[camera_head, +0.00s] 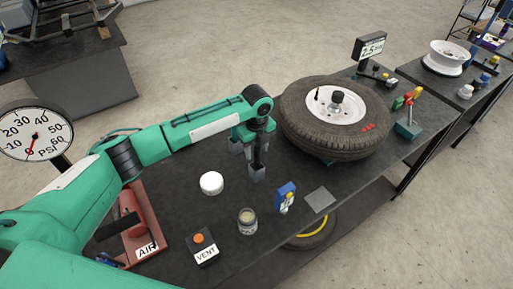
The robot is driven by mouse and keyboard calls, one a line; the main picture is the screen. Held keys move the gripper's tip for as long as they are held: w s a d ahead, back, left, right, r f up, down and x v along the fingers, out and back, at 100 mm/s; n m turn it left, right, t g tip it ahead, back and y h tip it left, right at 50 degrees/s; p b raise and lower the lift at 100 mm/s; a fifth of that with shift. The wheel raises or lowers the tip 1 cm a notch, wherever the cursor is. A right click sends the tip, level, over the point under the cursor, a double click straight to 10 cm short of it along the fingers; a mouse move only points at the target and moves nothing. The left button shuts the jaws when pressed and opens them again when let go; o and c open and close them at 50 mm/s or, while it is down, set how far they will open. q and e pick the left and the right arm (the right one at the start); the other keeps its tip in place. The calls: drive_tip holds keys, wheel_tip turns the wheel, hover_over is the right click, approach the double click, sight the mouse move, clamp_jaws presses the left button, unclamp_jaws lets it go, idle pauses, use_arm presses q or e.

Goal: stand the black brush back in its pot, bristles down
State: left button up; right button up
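My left gripper (248,160) hangs over the dark bench, just left of the tyre. Its two grey fingertips are apart, with no clearly visible object between them. A small open jar (248,222) with pale contents, which looks like the pot, stands upright on the bench below the gripper. No brush stands in it that I can see. I cannot pick out the black brush; a dark brush would be hard to tell from the dark gripper and bench. My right gripper is not in view.
A tyre on a white rim (335,108) lies right of the gripper. A white round lid (211,183), a VENT button box (203,248), a blue box (286,196) and a grey plate (320,200) surround the jar. A red AIR pedal (139,225) and pressure gauge (36,131) are left.

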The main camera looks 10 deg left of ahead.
use_arm(q)
wheel_tip(320, 180, up, 14)
drive_tip(key=b, duration=0.4)
drive_tip(key=shift+f, duration=0.1)
idle(0.6)
